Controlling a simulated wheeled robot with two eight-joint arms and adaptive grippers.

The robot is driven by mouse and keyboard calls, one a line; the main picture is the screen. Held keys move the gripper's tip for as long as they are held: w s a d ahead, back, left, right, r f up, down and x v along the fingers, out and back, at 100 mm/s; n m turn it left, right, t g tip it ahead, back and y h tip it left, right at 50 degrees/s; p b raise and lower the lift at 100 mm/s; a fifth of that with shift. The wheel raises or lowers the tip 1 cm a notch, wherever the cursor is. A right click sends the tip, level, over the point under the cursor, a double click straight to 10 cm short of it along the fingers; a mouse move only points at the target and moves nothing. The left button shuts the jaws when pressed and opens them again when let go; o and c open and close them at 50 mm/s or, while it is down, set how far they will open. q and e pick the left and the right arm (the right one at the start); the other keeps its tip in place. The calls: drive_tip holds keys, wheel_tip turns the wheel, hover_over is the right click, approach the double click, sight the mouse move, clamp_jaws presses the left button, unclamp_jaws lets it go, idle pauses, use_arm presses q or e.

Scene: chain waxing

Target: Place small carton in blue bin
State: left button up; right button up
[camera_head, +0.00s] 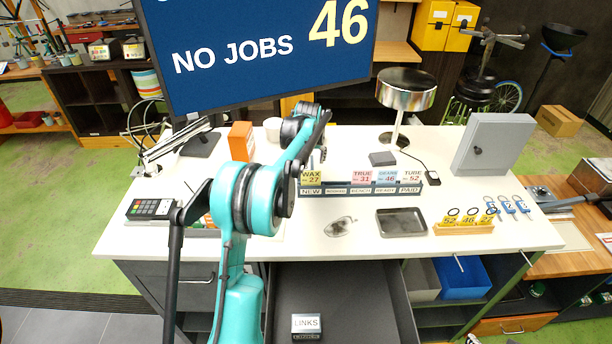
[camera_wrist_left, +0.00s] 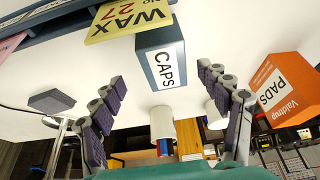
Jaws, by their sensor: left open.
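A small dark blue carton labelled CAPS (camera_wrist_left: 161,62) shows in the left wrist view, ahead of and between the spread fingers of my left gripper (camera_wrist_left: 162,80). The gripper is open, with visible room on both sides of the carton. In the head view my left arm hides most of this gripper and the carton. Another small carton, labelled LINKS (camera_head: 306,325), lies in the open drawer (camera_head: 345,290). The blue bin (camera_head: 464,280) is under the right part of the counter, beside a grey bin (camera_head: 421,281). My right gripper is not in view.
An orange PADS box (camera_head: 241,142) (camera_wrist_left: 280,92) stands near the left gripper. A tag rack (camera_head: 362,188), metal tray (camera_head: 401,222), card terminal (camera_head: 151,209) and lamp (camera_head: 405,92) occupy the counter (camera_head: 300,245).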

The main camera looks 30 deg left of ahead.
sight(306, 165)
use_arm(q)
drive_tip(key=x, duration=0.7)
drive_tip(key=shift+s+a+f, duration=0.15)
drive_tip(key=shift+a+f, duration=0.1)
drive_tip(key=shift+f, duration=0.05)
drive_tip(key=shift+a+f, duration=0.15)
drive_tip(key=c, duration=1.4)
